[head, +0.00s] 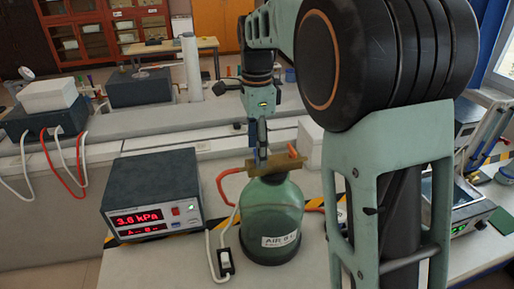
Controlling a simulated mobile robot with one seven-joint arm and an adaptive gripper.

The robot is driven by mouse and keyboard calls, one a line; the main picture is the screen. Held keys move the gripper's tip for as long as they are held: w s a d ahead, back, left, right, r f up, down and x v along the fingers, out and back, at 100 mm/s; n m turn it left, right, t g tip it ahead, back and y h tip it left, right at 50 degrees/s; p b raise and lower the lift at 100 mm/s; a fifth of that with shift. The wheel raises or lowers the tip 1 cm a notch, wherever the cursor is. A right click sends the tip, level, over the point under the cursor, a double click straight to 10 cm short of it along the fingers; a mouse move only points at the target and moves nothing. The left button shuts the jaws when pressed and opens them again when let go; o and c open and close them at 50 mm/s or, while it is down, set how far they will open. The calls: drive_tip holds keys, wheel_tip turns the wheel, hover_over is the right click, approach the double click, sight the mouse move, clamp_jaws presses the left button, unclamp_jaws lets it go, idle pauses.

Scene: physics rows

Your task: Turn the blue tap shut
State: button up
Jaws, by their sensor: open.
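A green glass bottle (271,217) with a white label stands on the white bench. A brown tubular fitting (283,164) lies across its neck, with a small red part (293,151) at its right end. My gripper (258,150) reaches down from above, its fingers pointing down at the left half of the fitting. It is open. I cannot clearly make out the blue tap; the fingers cover that spot. Whether the fingers touch anything is not clear.
A grey meter box (152,192) reading 3.6 kPa stands left of the bottle. A red hose (222,180) and a white cable with a switch (226,262) run beside the bottle. My arm covers the right side. Another device (460,205) stands at the far right.

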wheel_tip(320, 180, up, 12)
idle(0.5)
